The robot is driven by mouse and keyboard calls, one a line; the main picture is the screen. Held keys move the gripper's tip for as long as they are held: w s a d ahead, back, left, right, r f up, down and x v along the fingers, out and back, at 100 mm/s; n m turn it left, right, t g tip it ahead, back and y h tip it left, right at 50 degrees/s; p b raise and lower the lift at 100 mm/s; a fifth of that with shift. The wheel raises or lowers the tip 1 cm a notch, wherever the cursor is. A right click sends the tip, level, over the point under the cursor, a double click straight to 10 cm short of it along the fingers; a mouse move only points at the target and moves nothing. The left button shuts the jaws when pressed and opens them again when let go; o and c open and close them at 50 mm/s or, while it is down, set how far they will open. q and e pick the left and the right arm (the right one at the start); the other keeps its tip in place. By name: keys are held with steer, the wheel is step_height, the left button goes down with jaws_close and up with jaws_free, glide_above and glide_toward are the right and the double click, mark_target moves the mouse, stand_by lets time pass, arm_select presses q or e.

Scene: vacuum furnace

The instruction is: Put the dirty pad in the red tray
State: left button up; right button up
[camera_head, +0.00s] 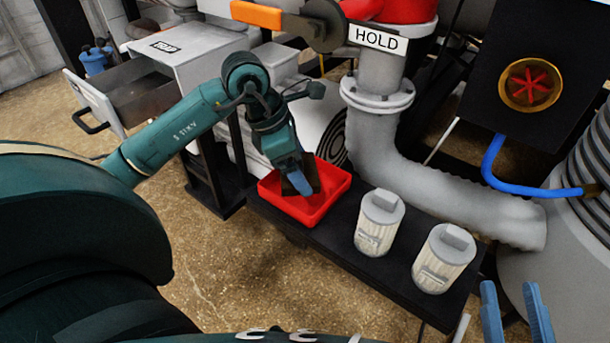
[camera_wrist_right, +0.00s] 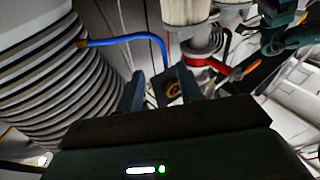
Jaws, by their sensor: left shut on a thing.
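The red tray (camera_head: 335,197) sits on a dark bench in the head view. My left gripper (camera_head: 298,184) reaches down over the tray from the upper left, its blue fingertip low inside the rim. It is shut on a dark brown pad (camera_head: 315,173), which is partly hidden by the finger. I cannot tell whether the pad touches the tray floor. My right gripper (camera_head: 517,310) is at the lower right of the head view, fingers apart and empty. Its fingers (camera_wrist_right: 160,92) also show apart in the right wrist view.
Two pale ribbed canisters (camera_head: 379,225) (camera_head: 441,262) stand on the dark bench (camera_head: 345,258) right of the tray. A grey pipe (camera_head: 455,200) runs behind them. A HOLD sign (camera_head: 379,39) hangs above. An open drawer (camera_head: 130,95) is at the upper left.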

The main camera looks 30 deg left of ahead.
arm_select(q)
steer(key=shift+w+d, duration=0.45)
step_height(320, 180, down, 2)
steer(key=shift+f+b, duration=0.15)
steer(key=shift+b, duration=0.55)
steer(key=shift+f, duration=0.7)
steer(key=shift+r, duration=0.1)
steer(key=o, duration=0.9)
steer(key=shift+b, duration=0.3)
steer(key=p+v, duration=0.2)
steer(key=v, duration=0.4)
steer(key=shift+a+r+p, duration=0.1)
steer(key=shift+r+p, duration=0.15)
steer(key=shift+p, duration=0.1)
steer(key=shift+s+a+r, duration=0.1)
steer(key=shift+s+r, duration=0.05)
steer(key=shift+r, duration=0.15)
steer(key=shift+s+r, duration=0.1)
steer(key=shift+r, duration=0.1)
arm_select(e)
steer(key=shift+d+r, duration=0.1)
steer(key=shift+r, duration=0.05)
